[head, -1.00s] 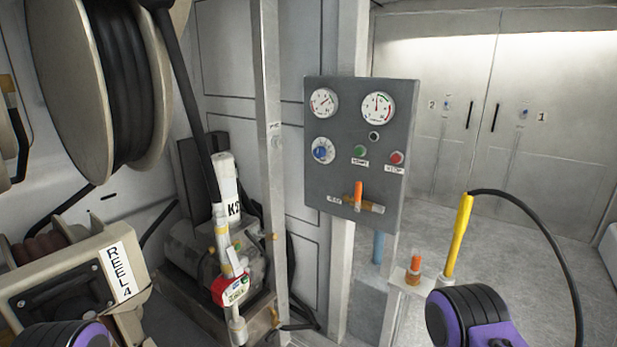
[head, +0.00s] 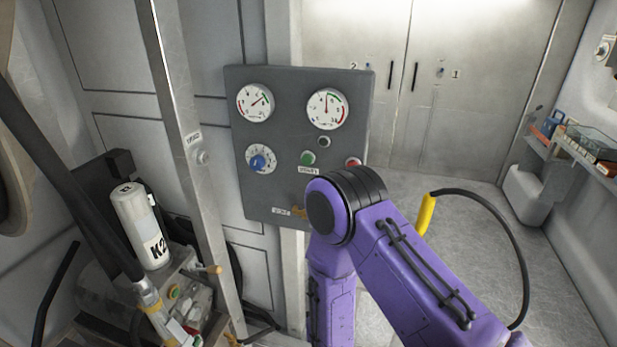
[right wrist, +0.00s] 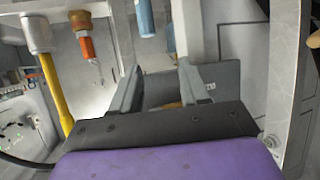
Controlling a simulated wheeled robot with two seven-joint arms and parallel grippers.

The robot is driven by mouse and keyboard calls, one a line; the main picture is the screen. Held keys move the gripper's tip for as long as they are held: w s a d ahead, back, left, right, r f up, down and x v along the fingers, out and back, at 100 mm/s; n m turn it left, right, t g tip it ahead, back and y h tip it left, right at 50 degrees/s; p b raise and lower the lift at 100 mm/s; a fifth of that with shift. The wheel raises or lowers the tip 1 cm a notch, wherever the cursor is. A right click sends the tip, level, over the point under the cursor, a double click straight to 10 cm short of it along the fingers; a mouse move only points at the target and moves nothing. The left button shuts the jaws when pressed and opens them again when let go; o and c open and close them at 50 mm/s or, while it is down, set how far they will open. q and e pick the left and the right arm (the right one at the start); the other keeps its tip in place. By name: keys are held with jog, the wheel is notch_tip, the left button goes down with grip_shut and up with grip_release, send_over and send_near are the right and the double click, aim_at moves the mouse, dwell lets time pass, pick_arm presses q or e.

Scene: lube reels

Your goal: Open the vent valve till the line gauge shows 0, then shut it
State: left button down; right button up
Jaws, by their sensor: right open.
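I cannot read which is the line gauge. Low on the panel a bit of the brass valve (head: 299,211) shows beside a white label; my purple right arm hides its orange handle. In the right wrist view my right gripper (right wrist: 158,68) is open, its fingers pointing toward the panel, with a brass-coloured part (right wrist: 168,105) showing between them. My left gripper is out of view.
A yellow handle (head: 426,214) with a black hose stands right of my arm; an orange-capped fitting (right wrist: 87,48) shows in the wrist view.

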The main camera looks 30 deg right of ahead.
jog(key=w+r+m+t+h+p, duration=0.15)
jog(key=w+r, duration=0.25)
jog(key=r, duration=0.6)
jog(key=w+r+t+h+p, duration=0.1)
jog(key=w+r+h+p, duration=0.15)
jog(key=r, duration=0.65)
jog(key=shift+t, duration=0.25)
jog(key=p+x, duration=0.1)
jog(key=x, duration=0.6)
jog(key=r+p+x, duration=0.1)
jog(key=x, duration=0.3)
jog(key=shift+w+a+p, duration=0.1)
jog(key=shift+p, duration=0.2)
jog(key=shift+w+d, duration=0.2)
jog(key=shift+w, duration=0.05)
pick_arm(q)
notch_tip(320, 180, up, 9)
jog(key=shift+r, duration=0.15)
pick_arm(e)
jog(key=shift+a+f, duration=0.1)
grip_shut()
